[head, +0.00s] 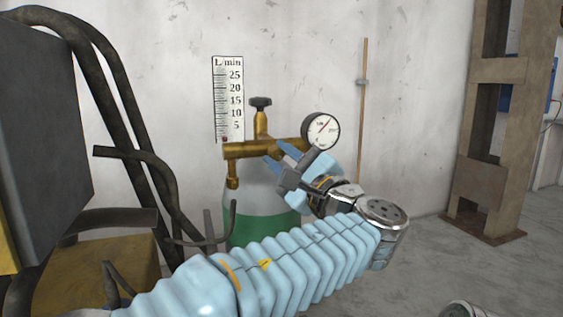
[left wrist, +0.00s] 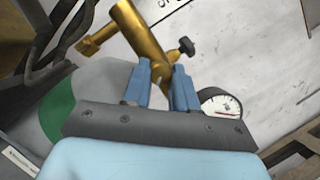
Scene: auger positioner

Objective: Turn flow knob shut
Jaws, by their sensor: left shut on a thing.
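The brass regulator (head: 246,150) stands on a grey and green cylinder (head: 252,228), beside a flow scale (head: 229,98) marked in L/min. A small dark red float (head: 224,139) sits at the bottom of the scale, below the 5 mark. My left gripper (head: 277,155) reaches the regulator from the right, below its horizontal body. In the left wrist view its blue fingers (left wrist: 162,70) close on a small brass piece, apparently the flow knob (left wrist: 163,76), mostly hidden by the fingers. My right gripper is not in view.
A black knob (head: 261,103) tops the upright brass stem, and a round gauge (head: 321,130) is close above my left gripper. Dark machinery with thick hoses (head: 115,95) stands at the left. A brown steel column (head: 490,150) stands at the right, with open floor before it.

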